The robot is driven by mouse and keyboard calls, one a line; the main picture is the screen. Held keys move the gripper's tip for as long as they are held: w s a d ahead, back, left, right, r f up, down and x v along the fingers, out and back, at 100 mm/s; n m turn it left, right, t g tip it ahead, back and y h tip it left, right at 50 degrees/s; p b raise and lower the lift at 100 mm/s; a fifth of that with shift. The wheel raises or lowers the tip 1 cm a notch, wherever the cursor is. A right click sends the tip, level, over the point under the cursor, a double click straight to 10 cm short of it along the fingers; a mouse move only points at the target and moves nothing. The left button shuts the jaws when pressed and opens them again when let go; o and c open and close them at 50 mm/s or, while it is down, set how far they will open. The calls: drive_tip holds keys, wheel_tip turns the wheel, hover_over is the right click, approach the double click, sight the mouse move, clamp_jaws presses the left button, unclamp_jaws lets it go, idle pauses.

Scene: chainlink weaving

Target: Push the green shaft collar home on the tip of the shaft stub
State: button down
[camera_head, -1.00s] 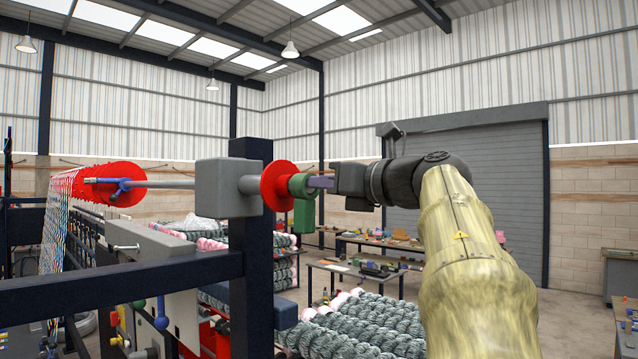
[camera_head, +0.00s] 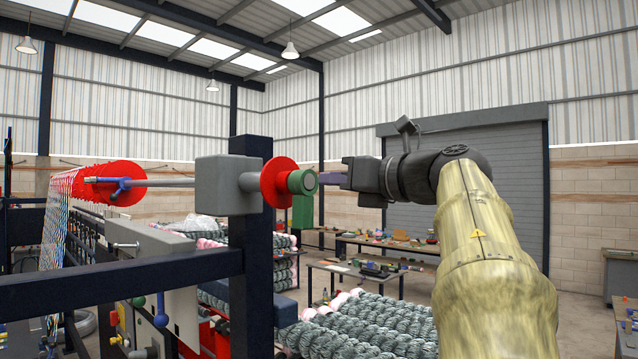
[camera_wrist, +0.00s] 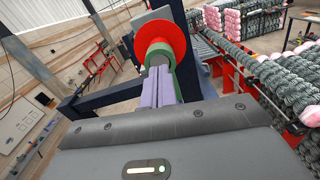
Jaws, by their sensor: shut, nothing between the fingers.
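The green shaft collar (camera_head: 302,183) sits on the end of the shaft stub, against or very near the red disc (camera_head: 274,182). A grey round stub face shows inside the collar's ring.
A grey bearing block (camera_head: 222,186) and a dark blue post (camera_head: 252,270) stand left of the disc. A dark frame beam (camera_head: 120,287) runs across the lower left.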

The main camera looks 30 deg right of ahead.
idle(0.3)
drive_tip(key=b+v, duration=0.4)
drive_tip(key=v, duration=1.3)
drive_tip(key=shift+s, duration=0.2)
drive_tip(key=shift+w, duration=0.1)
